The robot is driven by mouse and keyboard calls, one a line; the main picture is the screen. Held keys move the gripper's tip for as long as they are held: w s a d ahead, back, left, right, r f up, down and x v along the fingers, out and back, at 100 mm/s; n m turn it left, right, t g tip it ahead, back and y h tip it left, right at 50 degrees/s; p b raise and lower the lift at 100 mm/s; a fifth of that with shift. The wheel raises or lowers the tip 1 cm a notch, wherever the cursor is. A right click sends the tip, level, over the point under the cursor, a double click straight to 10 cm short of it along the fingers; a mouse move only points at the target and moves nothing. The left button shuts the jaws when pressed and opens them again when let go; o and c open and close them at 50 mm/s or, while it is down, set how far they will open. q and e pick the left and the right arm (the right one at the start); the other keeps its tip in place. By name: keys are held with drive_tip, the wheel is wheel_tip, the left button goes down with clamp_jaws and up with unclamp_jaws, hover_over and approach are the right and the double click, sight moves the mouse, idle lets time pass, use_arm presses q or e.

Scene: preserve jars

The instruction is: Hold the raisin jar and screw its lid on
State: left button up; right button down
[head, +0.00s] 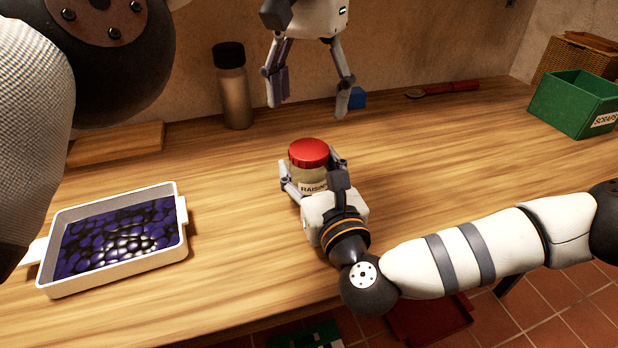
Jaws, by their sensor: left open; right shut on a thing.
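The raisin jar (306,180) stands upright on the wooden counter near the middle of the head view, its label partly hidden by my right gripper. A red lid (309,152) sits on top of the jar; I cannot tell how tightly it is seated. My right gripper (312,178) is shut around the jar's body from the front. My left gripper (308,108) is open and empty, pointing down above and behind the jar, with clear space between its fingertips and the lid.
A white tray of dark purple fruit (66,215) is at the left. A dark-capped bottle (233,90) and a wooden board (115,145) are at the back left. A blue block (357,98) and red-handled tool (450,89) lie behind. A green scraps bin (575,108) stands at right.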

sight(309, 147)
use_arm(q)
drive_tip(key=n, duration=0.9)
drive_tip(key=shift+f, duration=4)
